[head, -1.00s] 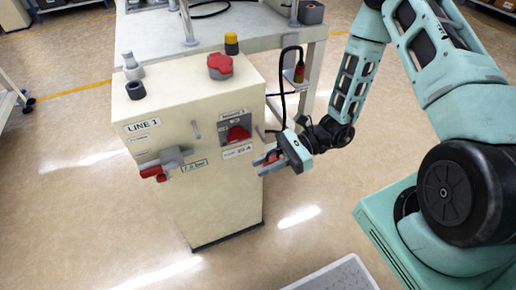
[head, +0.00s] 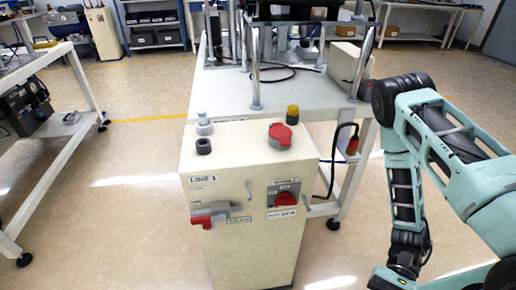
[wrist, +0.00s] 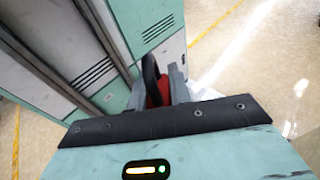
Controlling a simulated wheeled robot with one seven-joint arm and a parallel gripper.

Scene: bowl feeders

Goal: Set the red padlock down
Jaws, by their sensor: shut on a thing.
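The red padlock (wrist: 164,92) shows in the wrist view, a strip of red body with a dark curved shackle standing above it. My gripper (wrist: 157,88) is shut on it, with a grey finger on either side. The gripper's dark front edge hides the lower part of the padlock. In the head view my arm reaches down to the bottom edge on the right, and the padlock and fingertips are out of sight there. No surface shows touching the padlock.
The beige LINE 1 cabinet (head: 245,215) has a red rotary switch (head: 286,197), a red-handled valve (head: 208,220) and a red knob (head: 280,135). A white workbench (head: 290,97) stands behind it. Open floor (head: 140,215) lies left of the cabinet.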

